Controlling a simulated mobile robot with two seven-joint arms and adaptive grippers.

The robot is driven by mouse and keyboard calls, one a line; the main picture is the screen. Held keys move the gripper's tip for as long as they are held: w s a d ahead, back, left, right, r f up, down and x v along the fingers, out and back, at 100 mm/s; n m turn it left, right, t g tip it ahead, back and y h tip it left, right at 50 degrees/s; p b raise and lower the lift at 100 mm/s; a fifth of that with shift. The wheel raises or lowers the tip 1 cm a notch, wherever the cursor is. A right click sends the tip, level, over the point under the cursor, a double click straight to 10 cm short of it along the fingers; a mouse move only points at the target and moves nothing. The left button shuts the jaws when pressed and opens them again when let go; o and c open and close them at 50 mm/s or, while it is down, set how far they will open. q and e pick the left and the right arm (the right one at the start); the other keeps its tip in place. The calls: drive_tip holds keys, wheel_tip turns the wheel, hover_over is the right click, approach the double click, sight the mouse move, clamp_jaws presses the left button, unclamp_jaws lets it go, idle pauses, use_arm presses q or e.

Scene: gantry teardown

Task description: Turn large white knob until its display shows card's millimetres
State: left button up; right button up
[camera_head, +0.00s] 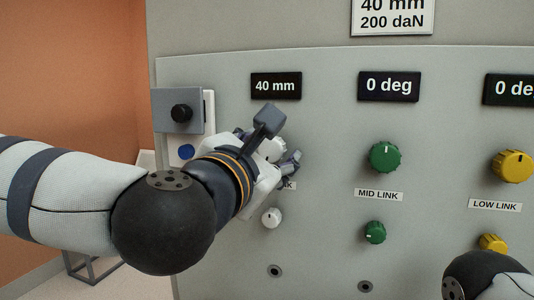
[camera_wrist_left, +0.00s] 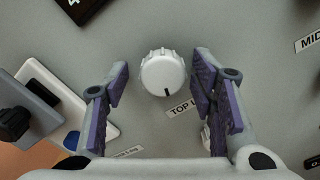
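The large white knob (camera_wrist_left: 163,72) sits on the grey panel above a partly hidden "TOP L…" label (camera_wrist_left: 182,108). Its dark pointer mark is toward the bottom of the left wrist view. My left gripper (camera_head: 280,145) is open in front of it, one finger on each side, with gaps between the pads and the knob. In the head view the gripper hides much of the knob. The display (camera_head: 276,86) above reads "40 mm". The card (camera_head: 392,15) at the top reads "40 mm, 200 daN". My right gripper is out of view.
A small white knob (camera_head: 271,217) is below the left gripper. Green knobs (camera_head: 384,157) and yellow knobs (camera_head: 512,166) are farther right, under displays (camera_head: 388,86) reading "0 deg". A grey block with a black knob (camera_head: 181,113) is at the panel's left edge.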

use_arm(q)
drive_tip(key=shift+s+f, duration=0.1)
drive_tip(key=v, duration=0.7)
wheel_tip(320, 180, down, 18)
drive_tip(key=d+m+g, duration=0.2)
drive_tip(key=m+g, duration=0.3)
drive_tip(key=m, duration=0.2)
drive_tip(key=s+a+f+m+g, duration=0.2)
drive_tip(key=s+f, duration=0.3)
drive_tip(key=f, duration=0.4)
drive_tip(key=s+a+f+m+g+y, duration=0.1)
drive_tip(key=s+a+f+m+g, duration=0.2)
drive_tip(key=f, duration=0.6)
drive_tip(key=s+a+f+m+g+y, duration=0.1)
drive_tip(key=s+f+m, duration=0.4)
drive_tip(key=f, duration=0.5)
drive_tip(key=shift+s+a+m+g, duration=0.3)
drive_tip(key=shift+s+a+g, duration=0.55)
drive_tip(key=shift+g, duration=0.15)
drive_tip(key=s+a+f+m+g+y, duration=0.1)
drive_tip(key=s+a+f+m+g, duration=0.1)
drive_tip(key=s+a, duration=0.5)
drive_tip(key=s+a+f+m+g+y, duration=0.2)
drive_tip(key=s+a+f+m+g, duration=0.1)
drive_tip(key=s+a+f+m, duration=0.2)
drive_tip(key=s+a, duration=0.2)
drive_tip(key=s, duration=0.1)
drive_tip(key=shift+s+f+g+y, duration=0.25)
drive_tip(key=shift+f+g+y, duration=0.05)
drive_tip(key=shift+a, duration=0.1)
